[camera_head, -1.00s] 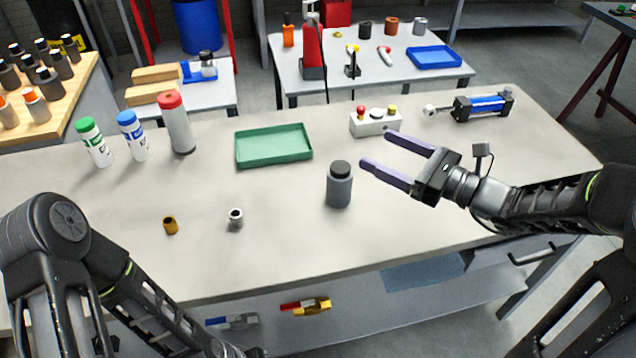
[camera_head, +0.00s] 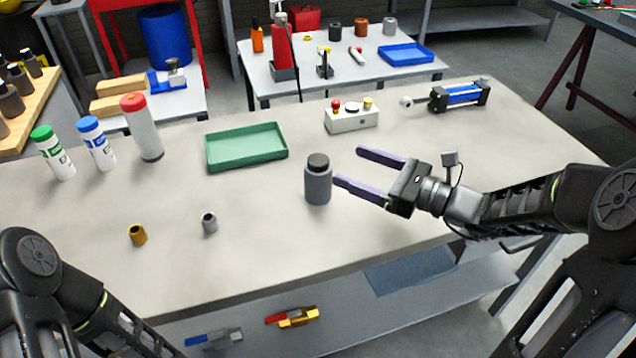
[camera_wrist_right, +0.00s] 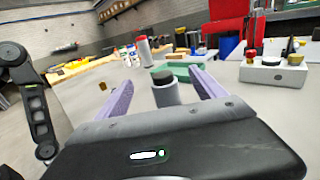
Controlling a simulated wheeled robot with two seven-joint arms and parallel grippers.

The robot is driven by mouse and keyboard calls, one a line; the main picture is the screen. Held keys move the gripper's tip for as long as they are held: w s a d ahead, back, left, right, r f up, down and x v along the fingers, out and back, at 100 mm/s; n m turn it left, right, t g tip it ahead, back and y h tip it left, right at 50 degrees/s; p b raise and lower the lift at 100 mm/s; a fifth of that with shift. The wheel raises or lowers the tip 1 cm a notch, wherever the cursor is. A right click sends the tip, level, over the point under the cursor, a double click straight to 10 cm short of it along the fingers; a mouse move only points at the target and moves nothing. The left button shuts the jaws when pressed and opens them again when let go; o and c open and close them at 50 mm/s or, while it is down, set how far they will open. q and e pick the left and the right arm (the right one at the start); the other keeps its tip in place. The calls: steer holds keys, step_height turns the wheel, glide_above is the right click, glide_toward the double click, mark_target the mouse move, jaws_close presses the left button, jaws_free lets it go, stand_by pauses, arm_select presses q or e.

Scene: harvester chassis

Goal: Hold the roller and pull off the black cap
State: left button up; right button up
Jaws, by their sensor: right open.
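The roller (camera_head: 318,187) is a grey cylinder standing upright on the workbench, with a black cap (camera_head: 318,161) on its top. My right gripper (camera_head: 350,166) is open and empty, with its purple fingers pointing left toward the roller. In the head view the near fingertip is close beside the roller; I cannot tell whether they touch. In the right wrist view the roller (camera_wrist_right: 166,95) and its black cap (camera_wrist_right: 162,77) show ahead, between the two spread fingers (camera_wrist_right: 160,92). My left arm is at the lower left in the head view, and its gripper is out of the picture.
A green tray (camera_head: 247,163) and a button box (camera_head: 351,124) stand behind the roller. An orange ring (camera_head: 138,235) and a grey ring (camera_head: 209,223) lie to the left. A blue cylinder (camera_head: 460,96) lies at the far right. The bench front is clear.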

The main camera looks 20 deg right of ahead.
glide_toward(330, 184)
steer(key=b+x, duration=0.1)
steer(key=x, duration=0.2)
steer(key=shift+w+a+f, duration=0.1)
steer(key=shift+w+a, duration=0.15)
steer(key=shift+w, duration=0.05)
steer(key=shift+w+a, duration=0.4)
steer(key=shift+a, duration=0.05)
steer(key=p+x, duration=0.1)
steer(key=x, duration=0.5)
steer(key=shift+w+a, duration=0.15)
steer(key=shift+c, duration=0.6)
jaws_close()
